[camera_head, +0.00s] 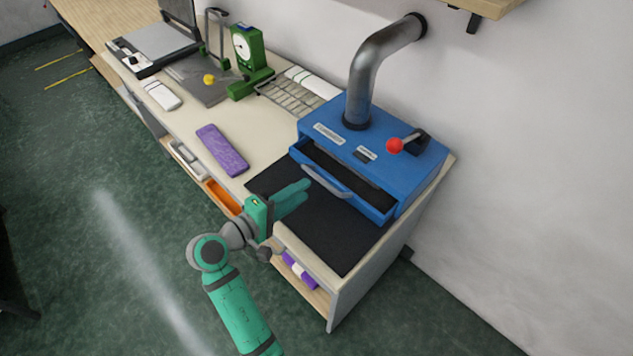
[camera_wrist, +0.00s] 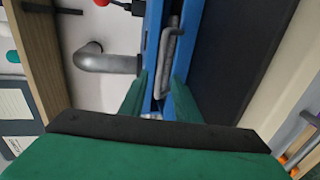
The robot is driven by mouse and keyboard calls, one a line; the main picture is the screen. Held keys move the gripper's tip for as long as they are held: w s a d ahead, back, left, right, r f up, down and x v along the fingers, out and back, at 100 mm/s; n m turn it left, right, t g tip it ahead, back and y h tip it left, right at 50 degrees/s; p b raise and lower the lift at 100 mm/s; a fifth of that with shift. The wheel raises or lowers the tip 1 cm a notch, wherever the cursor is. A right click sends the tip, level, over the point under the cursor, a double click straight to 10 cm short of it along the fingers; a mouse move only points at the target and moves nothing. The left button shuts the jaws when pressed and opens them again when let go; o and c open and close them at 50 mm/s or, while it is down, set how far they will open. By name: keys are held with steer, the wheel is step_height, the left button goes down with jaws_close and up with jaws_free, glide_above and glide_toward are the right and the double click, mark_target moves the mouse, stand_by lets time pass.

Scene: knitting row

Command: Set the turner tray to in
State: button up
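The turner is a blue box-shaped machine (camera_head: 375,150) at the right end of the worktop. Its tray (camera_head: 372,209) is a drawer in the front; it stands partly out, with a dark gap showing behind its front panel. A grey bar handle (camera_head: 327,182) runs along the tray front, and it also shows in the wrist view (camera_wrist: 168,55). My green gripper (camera_head: 303,188) is just in front of the handle's left part. In the wrist view my fingers (camera_wrist: 160,80) are apart, with the handle's line between them. I cannot tell whether they touch it.
A red-knobbed lever (camera_head: 396,146) and a grey metal pipe (camera_head: 376,70) rise from the machine. A dark mat (camera_head: 340,235) lies in front of it. A purple block (camera_head: 222,149) and a green dial gauge (camera_head: 247,55) stand left. The wall is close behind.

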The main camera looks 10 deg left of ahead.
mark_target(321, 179)
steer(key=shift+v, duration=1.3)
steer(key=x, duration=1)
steer(key=shift+w+d+f, duration=0.15)
steer(key=shift+w+d, duration=0.05)
steer(key=shift+d, duration=0.2)
jaws_close()
